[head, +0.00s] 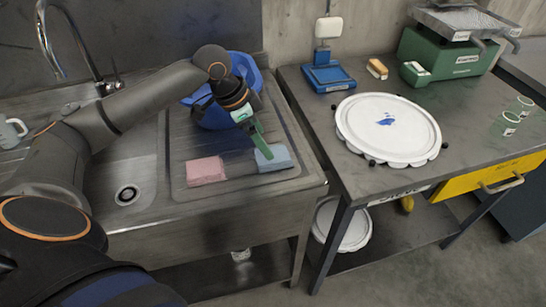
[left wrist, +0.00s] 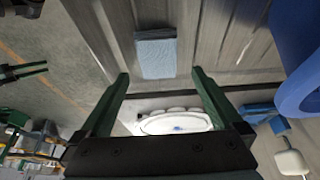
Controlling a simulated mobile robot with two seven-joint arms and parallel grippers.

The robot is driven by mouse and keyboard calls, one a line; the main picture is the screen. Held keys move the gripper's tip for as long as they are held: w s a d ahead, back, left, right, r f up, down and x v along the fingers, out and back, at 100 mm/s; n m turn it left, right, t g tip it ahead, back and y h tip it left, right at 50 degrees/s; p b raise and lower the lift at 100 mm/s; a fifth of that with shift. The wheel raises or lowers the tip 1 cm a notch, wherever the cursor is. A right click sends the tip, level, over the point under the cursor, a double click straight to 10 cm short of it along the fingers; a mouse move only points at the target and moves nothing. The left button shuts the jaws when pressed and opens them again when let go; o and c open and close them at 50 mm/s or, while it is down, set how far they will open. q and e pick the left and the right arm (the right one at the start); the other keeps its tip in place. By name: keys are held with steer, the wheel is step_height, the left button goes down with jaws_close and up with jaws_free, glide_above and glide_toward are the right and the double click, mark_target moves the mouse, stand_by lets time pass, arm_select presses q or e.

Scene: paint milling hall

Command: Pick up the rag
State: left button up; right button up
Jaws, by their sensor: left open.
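Two folded cloths lie flat on the draining board: a pink one (head: 206,171) and a light blue one (head: 273,158) to its right. I cannot tell which one the task calls the rag. My left gripper (head: 261,151) is over the blue cloth, its green fingers pointing down, partly covering its left side. The left wrist view shows the blue cloth (left wrist: 156,53) beyond the spread, empty fingertips (left wrist: 160,74); contact cannot be judged. The pink cloth is not seen there. A dark forked shape at that view's left edge may be my right gripper (left wrist: 25,71); its opening is unclear.
A blue basin (head: 243,72) stands behind the cloths, close to my left gripper. The sink (head: 125,180) and tap (head: 77,50) are to the left. Across a gap, the right-hand table bears a white lid (head: 388,128), a blue scale (head: 328,77) and a green machine (head: 443,57).

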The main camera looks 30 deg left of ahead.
mark_target(282, 159)
arm_select(q)
steer(key=shift+x, duration=2.75)
steer(key=shift+s+d, duration=0.1)
steer(key=shift+s, duration=0.05)
steer(key=shift+f+p, duration=0.25)
steer(key=shift+p, duration=0.2)
steer(key=c, duration=1.2)
